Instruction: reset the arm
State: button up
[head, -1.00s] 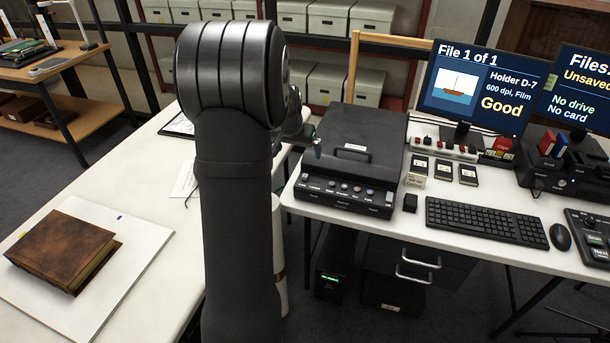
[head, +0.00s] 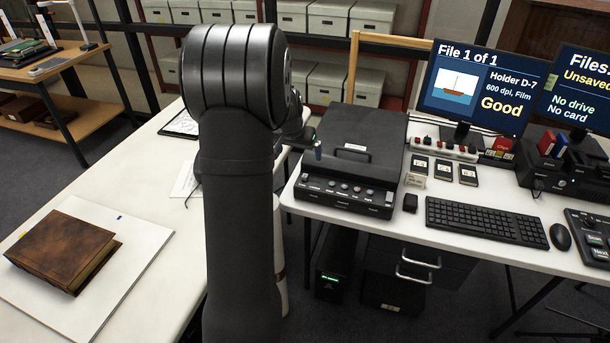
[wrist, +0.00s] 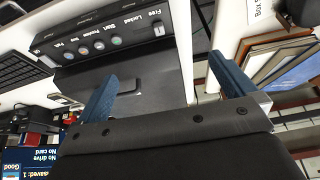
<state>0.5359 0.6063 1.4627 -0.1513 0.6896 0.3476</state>
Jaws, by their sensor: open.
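My gripper (head: 318,149) is mostly hidden behind my own arm in the head view; only a small part shows at the left side of the black scanner (head: 352,150). In the wrist view, my gripper (wrist: 163,67) has its two blue fingers wide apart with nothing between them. The scanner's button panel (wrist: 112,40) shows beyond the fingers, upside down. From the wrist picture I cannot tell the exact height above the scanner.
A brown book (head: 62,250) lies on a white board on the left table. A keyboard (head: 485,222), mouse (head: 560,236) and monitor (head: 468,90) stand right of the scanner. A floor gap separates the tables.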

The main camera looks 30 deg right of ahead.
jog(key=v, duration=0.9)
jog(key=shift+r, duration=0.35)
jog(key=shift+s+a, duration=0.15)
